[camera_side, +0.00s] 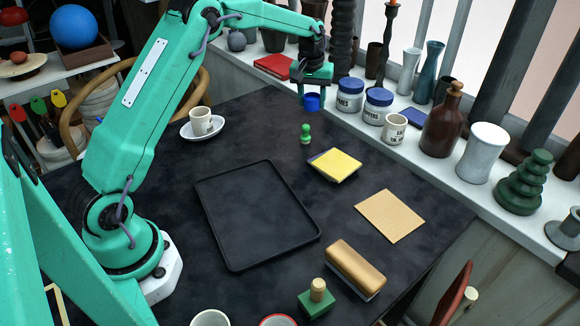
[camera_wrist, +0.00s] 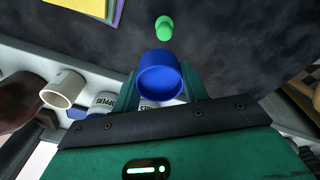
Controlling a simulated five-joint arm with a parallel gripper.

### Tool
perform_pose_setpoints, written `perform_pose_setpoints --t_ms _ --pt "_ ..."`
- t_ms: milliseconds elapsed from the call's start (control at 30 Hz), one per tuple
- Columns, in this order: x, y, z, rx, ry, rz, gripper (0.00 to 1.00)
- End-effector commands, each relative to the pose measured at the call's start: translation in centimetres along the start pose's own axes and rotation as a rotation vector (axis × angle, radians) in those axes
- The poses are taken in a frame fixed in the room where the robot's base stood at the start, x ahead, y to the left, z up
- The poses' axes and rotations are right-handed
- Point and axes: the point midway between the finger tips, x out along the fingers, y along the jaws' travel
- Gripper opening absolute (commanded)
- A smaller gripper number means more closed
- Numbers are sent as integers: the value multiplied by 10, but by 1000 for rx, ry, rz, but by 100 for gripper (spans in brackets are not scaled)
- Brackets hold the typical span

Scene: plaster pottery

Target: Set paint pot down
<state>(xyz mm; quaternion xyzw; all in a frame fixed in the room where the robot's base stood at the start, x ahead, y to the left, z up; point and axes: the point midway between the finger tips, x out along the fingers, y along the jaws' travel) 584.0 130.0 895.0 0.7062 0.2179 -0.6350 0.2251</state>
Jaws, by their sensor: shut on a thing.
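The blue paint pot (camera_side: 312,102) is a small round pot held under my gripper (camera_side: 313,92) near the far edge of the dark table. In the wrist view the paint pot (camera_wrist: 160,76) sits between the two green fingers of my gripper (camera_wrist: 160,85), and its round, open-looking end faces the camera. My gripper is shut on it. In the side view the pot appears to be in the air, close to the windowsill; its exact height is hard to tell.
A green pawn-like piece (camera_side: 305,134) stands on the table nearby. A yellow pad (camera_side: 335,165) lies beside it, and a black tray (camera_side: 258,214) is in the middle. Labelled jars (camera_side: 350,95), a mug (camera_side: 394,128) and vases line the sill. Bare table lies left of the green piece.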

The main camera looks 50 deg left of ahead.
Motion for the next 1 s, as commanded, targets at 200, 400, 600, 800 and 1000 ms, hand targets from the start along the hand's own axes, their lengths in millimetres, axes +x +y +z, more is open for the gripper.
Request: perform_pose_setpoints --t_ms 200,400,600,800,1000 --pt "0 21 8 59 -1 4 20" --pt "-1 68 31 193 -4 12 20" --pt "-3 131 70 385 -8 24 20" --pt "-4 186 114 572 -14 34 20" --pt "-7 219 146 694 -15 42 21"
